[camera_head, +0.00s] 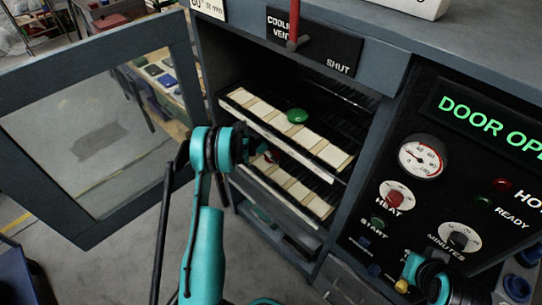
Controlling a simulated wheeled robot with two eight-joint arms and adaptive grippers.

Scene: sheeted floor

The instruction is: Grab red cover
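A small red piece (272,156), which I take to be the red cover, shows on the lower rack inside the open oven. It is mostly hidden behind my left wrist and the upper rack's edge. My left gripper (258,149) reaches in at the oven's mouth, right beside the red piece. Its fingers are dark and small, so I cannot tell whether they are open or touch the red piece. A green round cover (297,116) lies on the upper rack. Part of my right arm shows at the lower right, in front of the panel; its fingers cannot be made out.
The glass oven door (95,130) stands open on the left, close to my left arm. Two slatted racks (335,158) fill the oven. A red lever (294,25) hangs above the opening. The control panel (465,170) with knobs and a gauge is on the right.

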